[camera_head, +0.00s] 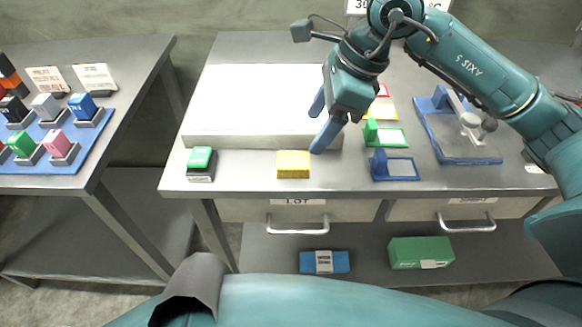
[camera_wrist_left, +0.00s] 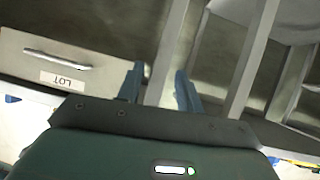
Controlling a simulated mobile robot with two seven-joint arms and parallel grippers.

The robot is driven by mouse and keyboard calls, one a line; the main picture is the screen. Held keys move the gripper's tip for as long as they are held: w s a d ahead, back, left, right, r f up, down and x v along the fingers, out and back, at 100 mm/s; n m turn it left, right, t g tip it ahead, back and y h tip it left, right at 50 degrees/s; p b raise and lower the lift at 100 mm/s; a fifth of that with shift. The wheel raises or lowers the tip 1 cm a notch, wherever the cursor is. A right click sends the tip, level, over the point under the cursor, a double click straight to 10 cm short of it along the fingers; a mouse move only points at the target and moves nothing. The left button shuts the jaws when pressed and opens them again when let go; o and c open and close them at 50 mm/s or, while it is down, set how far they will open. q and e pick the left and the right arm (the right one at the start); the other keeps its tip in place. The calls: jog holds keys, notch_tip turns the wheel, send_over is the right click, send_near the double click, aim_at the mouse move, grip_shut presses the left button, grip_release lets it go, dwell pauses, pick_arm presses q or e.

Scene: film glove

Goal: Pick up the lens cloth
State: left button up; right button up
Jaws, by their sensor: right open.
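A small folded yellow piece (camera_head: 293,164), apparently the lens cloth, lies flat at the front edge of the middle table, before the white panel. My right gripper (camera_head: 318,127) is open and empty, above the panel's right part, to the right of and behind the yellow piece. Its fingers point down and to the left, and it is apart from the piece. In the left wrist view my left gripper (camera_wrist_left: 160,84) has its two fingers apart with nothing between them, facing the table's drawer front and legs. The left gripper does not show in the head view.
A green-topped block (camera_head: 201,164) stands left of the yellow piece. Green (camera_head: 385,135) and blue (camera_head: 394,167) holders and a blue-framed fixture (camera_head: 462,137) stand right. Blue (camera_head: 324,262) and green (camera_head: 420,252) boxes lie on the lower shelf. A left table (camera_head: 130,80) holds several coloured blocks.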

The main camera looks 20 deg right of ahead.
aim_at(295, 160)
jog(key=b+x, duration=0.1)
jog(key=x, duration=0.2)
jog(key=shift+f, duration=0.25)
jog(key=shift+w+a+f, duration=0.1)
jog(key=shift+a+f, duration=0.15)
jog(key=shift+f, duration=0.15)
jog(key=shift+a+f, duration=0.1)
jog(key=shift+f, duration=0.1)
jog(key=b+x, duration=0.2)
jog(key=x, duration=0.2)
jog(key=shift+w+f, duration=0.15)
jog(key=shift+f, duration=0.15)
jog(key=shift+a, duration=0.15)
jog(key=shift+c, duration=0.8)
jog(key=c, duration=0.6)
pick_arm(q)
jog(key=shift+w+d+f+n, duration=0.1)
jog(key=shift+f+n, duration=0.4)
jog(key=shift+f, duration=0.65)
pick_arm(e)
jog(key=shift+c, duration=1.4)
